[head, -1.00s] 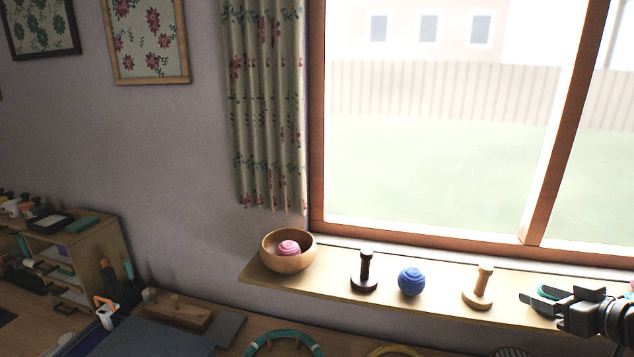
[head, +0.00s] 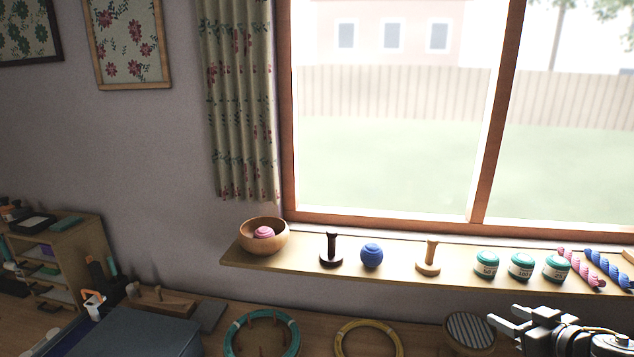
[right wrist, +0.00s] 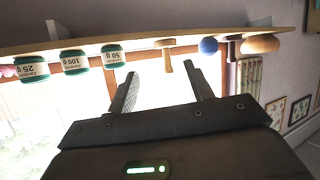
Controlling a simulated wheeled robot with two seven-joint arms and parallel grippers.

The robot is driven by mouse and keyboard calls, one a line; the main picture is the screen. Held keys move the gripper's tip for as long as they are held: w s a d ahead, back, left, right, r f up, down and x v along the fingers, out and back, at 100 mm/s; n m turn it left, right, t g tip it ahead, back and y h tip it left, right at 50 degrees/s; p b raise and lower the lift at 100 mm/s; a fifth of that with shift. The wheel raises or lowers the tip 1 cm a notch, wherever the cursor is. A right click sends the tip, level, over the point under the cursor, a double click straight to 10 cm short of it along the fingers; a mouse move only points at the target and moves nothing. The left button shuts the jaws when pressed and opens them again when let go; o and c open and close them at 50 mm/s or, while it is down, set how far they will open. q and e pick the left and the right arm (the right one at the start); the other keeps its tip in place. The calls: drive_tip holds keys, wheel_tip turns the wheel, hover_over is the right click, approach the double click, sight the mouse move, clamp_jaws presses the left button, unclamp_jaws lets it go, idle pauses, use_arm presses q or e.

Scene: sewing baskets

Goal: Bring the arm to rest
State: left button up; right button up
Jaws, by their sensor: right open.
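My right gripper (head: 506,322) is at the lower right of the head view, in front of the window shelf and below it in the picture. Its two fingers are apart with nothing between them. In the right wrist view the open fingers (right wrist: 163,84) point toward the shelf, which appears upside down, and they touch nothing I can make out. My left gripper is not in view.
The shelf (head: 300,268) holds a wooden bowl (head: 279,246) with a pink ball (head: 264,233), a dark spool stand (head: 331,250), a blue ball (head: 371,255), a pale stand (head: 429,257), labelled jars (head: 521,267) and twisted skeins (head: 581,268). Hoops (head: 368,322) lie on the table below.

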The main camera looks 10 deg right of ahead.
drive_tip(key=s+a+f+m+g+h, duration=0.1)
drive_tip(key=s+a+f+g+h, duration=0.15)
drive_tip(key=s+f, duration=0.4)
drive_tip(key=s+a+f+g+h, duration=0.1)
drive_tip(key=s+a+f, duration=0.2)
drive_tip(key=f, duration=0.6)
drive_tip(key=s+a+f+n+g+y, duration=0.1)
drive_tip(key=s+a+f+g, duration=0.2)
drive_tip(key=s+a+f, duration=0.5)
drive_tip(key=s+a+f+g+y, duration=0.25)
drive_tip(key=s+a+g, duration=0.2)
drive_tip(key=a, duration=0.55)
wheel_tip(320, 180, down, 31)
drive_tip(key=s+b, duration=0.2)
drive_tip(key=b, duration=0.4)
use_arm(q)
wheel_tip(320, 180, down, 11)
drive_tip(key=b, duration=0.5)
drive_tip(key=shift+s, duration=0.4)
use_arm(e)
drive_tip(key=s+d+f+n+g, duration=0.1)
drive_tip(key=s+d+f, duration=0.2)
drive_tip(key=s+f, duration=1.3)
wheel_tip(320, 180, down, 4)
drive_tip(key=shift+s+d+f+h, duration=0.15)
drive_tip(key=shift+s+f+h, duration=0.1)
drive_tip(key=shift+h, duration=0.15)
